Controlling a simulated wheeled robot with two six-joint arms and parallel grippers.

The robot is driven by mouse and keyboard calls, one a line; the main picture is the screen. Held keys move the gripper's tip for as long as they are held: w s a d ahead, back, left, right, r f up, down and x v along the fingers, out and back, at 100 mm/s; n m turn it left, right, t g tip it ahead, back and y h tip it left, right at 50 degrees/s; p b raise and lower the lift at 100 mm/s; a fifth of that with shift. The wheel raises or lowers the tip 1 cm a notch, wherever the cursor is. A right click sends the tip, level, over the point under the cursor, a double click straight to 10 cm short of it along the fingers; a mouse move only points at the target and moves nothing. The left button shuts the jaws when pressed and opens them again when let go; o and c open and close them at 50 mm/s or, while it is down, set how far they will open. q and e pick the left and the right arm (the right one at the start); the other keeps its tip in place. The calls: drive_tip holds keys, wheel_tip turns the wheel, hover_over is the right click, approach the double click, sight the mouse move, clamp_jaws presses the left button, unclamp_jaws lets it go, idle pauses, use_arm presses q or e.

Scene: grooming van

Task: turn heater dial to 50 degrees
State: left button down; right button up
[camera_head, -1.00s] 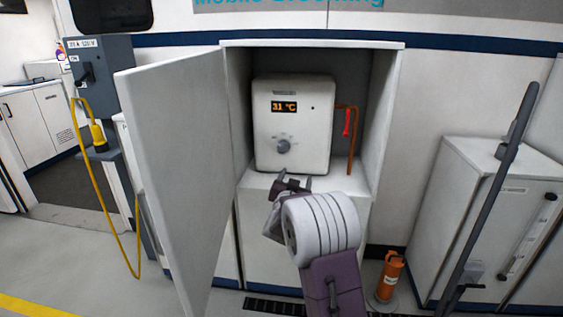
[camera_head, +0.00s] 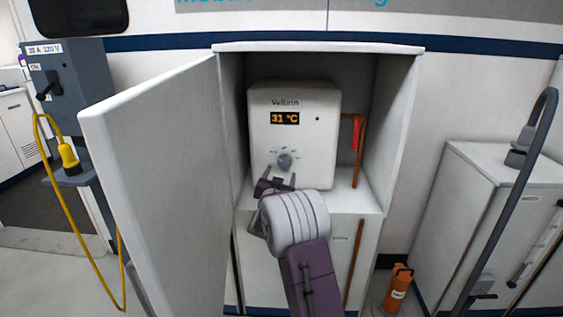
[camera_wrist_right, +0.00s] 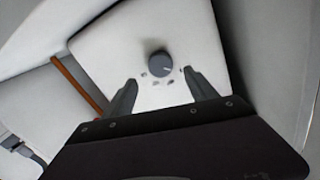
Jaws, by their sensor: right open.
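The white heater (camera_head: 318,140) stands inside an open cabinet in the head view. Its display (camera_head: 285,118) reads 31 °C in orange. The round grey dial (camera_head: 285,161) sits on the lower front, with small marks around it. In the right wrist view the dial (camera_wrist_right: 158,64) lies ahead of the fingertips, about midway between them. My right gripper (camera_head: 281,176) is open and empty, just below and in front of the dial. It also shows in the right wrist view (camera_wrist_right: 160,82), and neither finger appears to touch the dial. My left gripper is not in view.
The cabinet door (camera_head: 165,170) stands open on the left. A copper pipe with a red valve handle (camera_head: 355,136) is right of the heater. A grey power box (camera_head: 58,100) with a yellow cable is far left. An orange cylinder (camera_head: 398,288) stands on the floor at right.

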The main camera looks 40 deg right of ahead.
sight(284, 164)
drive_tip(key=x, duration=0.2)
drive_tip(key=b+x, duration=0.1)
drive_tip(key=x, duration=0.2)
drive_tip(key=shift+w+d+f, duration=0.15)
drive_tip(key=shift+w+f, duration=0.05)
drive_tip(key=shift+w+d+r, duration=0.1)
drive_tip(key=shift+w+d, duration=0.35)
drive_tip(key=shift+d, duration=0.05)
drive_tip(key=c, duration=1.4)
